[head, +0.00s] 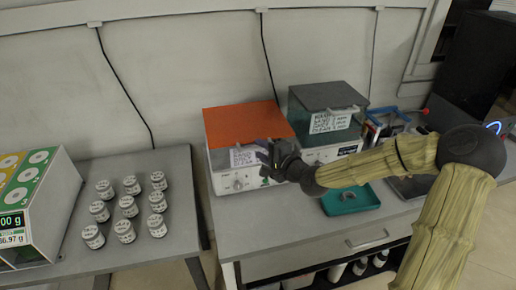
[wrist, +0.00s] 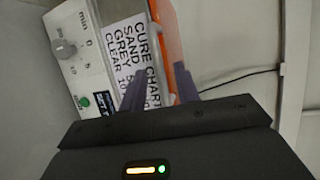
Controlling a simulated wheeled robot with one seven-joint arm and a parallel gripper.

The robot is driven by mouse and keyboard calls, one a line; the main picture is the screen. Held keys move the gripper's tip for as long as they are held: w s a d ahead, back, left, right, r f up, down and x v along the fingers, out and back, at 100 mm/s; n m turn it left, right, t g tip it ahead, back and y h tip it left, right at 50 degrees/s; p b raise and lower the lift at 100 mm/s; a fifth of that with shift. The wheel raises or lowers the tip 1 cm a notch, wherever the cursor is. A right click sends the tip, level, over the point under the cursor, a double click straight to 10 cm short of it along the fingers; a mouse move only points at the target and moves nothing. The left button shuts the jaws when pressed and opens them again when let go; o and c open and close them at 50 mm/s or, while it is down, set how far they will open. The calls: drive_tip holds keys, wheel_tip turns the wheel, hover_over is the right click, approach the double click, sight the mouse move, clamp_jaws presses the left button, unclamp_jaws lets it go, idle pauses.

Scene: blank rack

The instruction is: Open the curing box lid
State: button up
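The curing box (head: 240,178) has a white body with a knob and an orange lid (head: 245,122), which looks shut. It stands on the grey bench, left of a similar box. A "CURE CHART" label (wrist: 138,55) is on its front, and the lid's orange edge (wrist: 172,45) shows in the wrist view. My gripper (head: 268,156) is at the box's front right, near the label. In the wrist view my gripper (wrist: 162,90) has its two fingers apart, with the label and lid edge seen between and beyond them. Contact with the lid cannot be told.
A second box with a dark grey-green lid (head: 328,96) stands close on the right. A teal tray (head: 350,200) lies in front of it. A wall is close behind the boxes.

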drive_tip(key=shift+x, duration=1.15)
clamp_jaws()
drive_tip(key=shift+r, duration=0.15)
